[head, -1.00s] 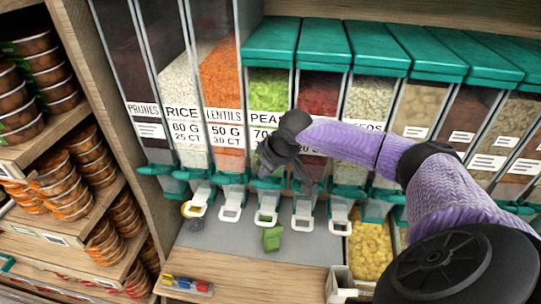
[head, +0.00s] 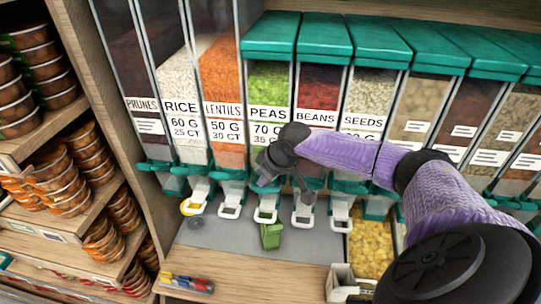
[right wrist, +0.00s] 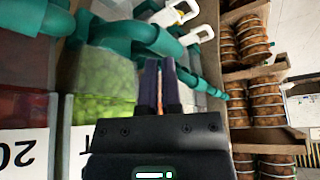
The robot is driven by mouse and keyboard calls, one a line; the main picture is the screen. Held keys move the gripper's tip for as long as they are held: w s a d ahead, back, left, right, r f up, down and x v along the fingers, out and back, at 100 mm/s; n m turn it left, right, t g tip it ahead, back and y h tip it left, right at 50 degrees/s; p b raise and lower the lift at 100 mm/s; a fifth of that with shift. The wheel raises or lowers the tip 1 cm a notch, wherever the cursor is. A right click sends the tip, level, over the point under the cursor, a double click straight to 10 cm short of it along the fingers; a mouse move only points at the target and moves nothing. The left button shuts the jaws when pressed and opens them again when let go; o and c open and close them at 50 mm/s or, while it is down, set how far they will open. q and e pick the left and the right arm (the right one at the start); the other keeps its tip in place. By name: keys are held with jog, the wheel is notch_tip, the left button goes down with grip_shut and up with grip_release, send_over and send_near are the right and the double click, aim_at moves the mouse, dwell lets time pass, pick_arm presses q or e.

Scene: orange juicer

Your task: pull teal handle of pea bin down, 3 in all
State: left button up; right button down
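The pea bin (head: 268,82) is a clear dispenser with a teal lid, green peas and a PEAS label. Its teal handle (head: 262,188) is at the bottom, above a white spout frame (head: 265,215), and partly hidden by my right gripper (head: 283,182). In the right wrist view, my two dark fingers (right wrist: 161,75) are close together, with a thin gap, at a teal bar (right wrist: 165,42). I cannot tell whether they touch it. Peas (right wrist: 105,108) show behind clear plastic. A small green container (head: 271,237) sits below the pea spout. My left gripper is out of view.
Lentil (head: 222,88) and bean (head: 318,92) bins flank the pea bin closely, each with its own teal handle and white frame. Shelves of stacked bowls (head: 65,185) stand at the left. A tray of yellow pieces (head: 370,248) is at the lower right.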

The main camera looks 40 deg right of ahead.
aim_at(266, 189)
jog(key=shift+s+a+f+b, duration=0.15)
jog(key=shift+f+b, duration=0.1)
jog(key=shift+f, duration=0.6)
jog(key=shift+s+a+f+b, duration=0.1)
jog(key=shift+f+b, duration=0.15)
jog(key=shift+f, duration=0.55)
jog(key=r+p, duration=0.4)
jog(key=d+r+p, duration=0.1)
jog(key=r+p, duration=0.2)
jog(key=shift+w+r, duration=0.1)
jog(key=shift+w, duration=0.3)
jog(key=shift+f, duration=0.3)
